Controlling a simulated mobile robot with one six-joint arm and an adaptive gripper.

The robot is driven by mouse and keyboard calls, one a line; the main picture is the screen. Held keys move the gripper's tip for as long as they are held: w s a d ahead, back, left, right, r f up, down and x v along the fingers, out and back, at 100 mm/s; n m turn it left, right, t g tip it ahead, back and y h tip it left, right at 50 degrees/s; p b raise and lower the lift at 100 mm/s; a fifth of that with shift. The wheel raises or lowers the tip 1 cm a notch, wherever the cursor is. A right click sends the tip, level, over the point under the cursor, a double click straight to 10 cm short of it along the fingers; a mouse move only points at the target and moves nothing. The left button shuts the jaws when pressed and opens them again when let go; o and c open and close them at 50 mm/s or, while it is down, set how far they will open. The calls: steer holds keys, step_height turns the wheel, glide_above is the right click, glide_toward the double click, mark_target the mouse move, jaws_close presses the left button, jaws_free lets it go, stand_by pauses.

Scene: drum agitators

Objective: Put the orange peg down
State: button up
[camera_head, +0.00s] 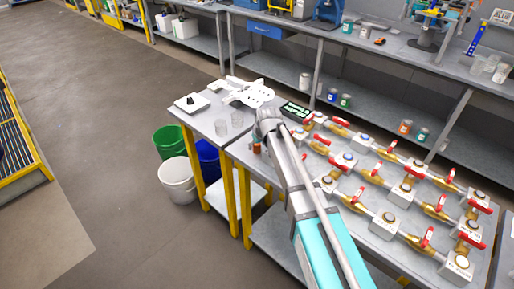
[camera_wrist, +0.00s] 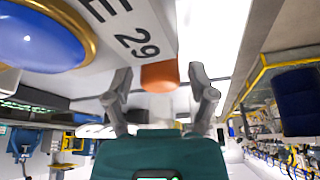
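The orange peg (camera_wrist: 158,76) shows in the wrist view between the two fingers of my gripper (camera_wrist: 160,90). A narrow gap shows on each side of it, so the fingers look open around it and not closed on it. In the head view a small orange piece (camera_head: 257,148), likely the same peg, is at the table's left part just below my gripper (camera_head: 268,122). My arm and gripper hide part of that area. I cannot tell whether the peg rests on the table.
A white block (camera_wrist: 125,28) with a blue button is very near in the wrist view. Valve units with red handles (camera_head: 365,170) cover the table right of my arm. Buckets (camera_head: 177,180) stand on the floor.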

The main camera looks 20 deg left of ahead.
jaws_close()
steer(key=shift+r, duration=0.2)
step_height(320, 180, up, 3)
steer(key=p, duration=0.3)
steer(key=shift+f, duration=0.1)
steer(key=s+d+r+p, duration=0.7)
steer(key=s+r+p, duration=0.2)
steer(key=s, duration=0.3)
steer(key=shift+d+r+p, duration=0.2)
steer(key=shift+r+p, duration=0.2)
steer(key=shift+p, duration=0.1)
